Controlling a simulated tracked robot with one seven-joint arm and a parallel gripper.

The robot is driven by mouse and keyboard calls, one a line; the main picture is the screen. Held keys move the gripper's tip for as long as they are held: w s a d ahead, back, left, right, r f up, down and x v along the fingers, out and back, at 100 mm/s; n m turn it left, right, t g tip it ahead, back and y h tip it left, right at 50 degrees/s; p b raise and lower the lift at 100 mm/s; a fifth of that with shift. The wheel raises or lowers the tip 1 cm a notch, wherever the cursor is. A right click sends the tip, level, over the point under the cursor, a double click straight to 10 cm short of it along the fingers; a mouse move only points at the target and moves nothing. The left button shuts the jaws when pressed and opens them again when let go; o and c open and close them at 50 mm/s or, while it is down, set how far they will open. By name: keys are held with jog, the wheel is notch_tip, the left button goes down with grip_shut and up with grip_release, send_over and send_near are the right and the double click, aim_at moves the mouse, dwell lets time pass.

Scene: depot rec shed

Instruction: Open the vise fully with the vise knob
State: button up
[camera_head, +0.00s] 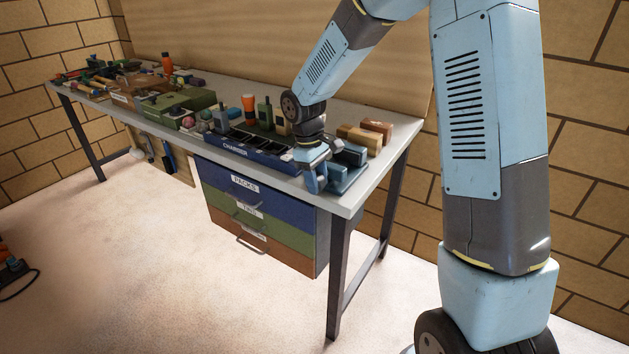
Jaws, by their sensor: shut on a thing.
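The blue-grey vise (347,173) sits at the near right corner of the workbench, by its front edge. My gripper (315,178) reaches down to the vise's front left side and is shut on the vise knob. The knob itself is hidden by my fingers, and its turn cannot be made out. The gap between the vise jaws is too small and partly covered to judge.
The workbench (388,158) carries a long charger rack (247,148) left of my gripper and several blocks (360,137) behind the vise. Bottles, boxes and tools crowd its far left. Labelled drawers (255,200) hang below.

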jog(key=shift+w, duration=0.15)
jog(key=o, duration=0.8)
jog(key=shift+o, duration=0.8)
notch_tip(320, 180, up, 14)
jog(key=w+a, duration=0.1)
jog(key=a, duration=0.1)
jog(key=shift+w+f, duration=0.2)
jog(key=shift+w, duration=0.1)
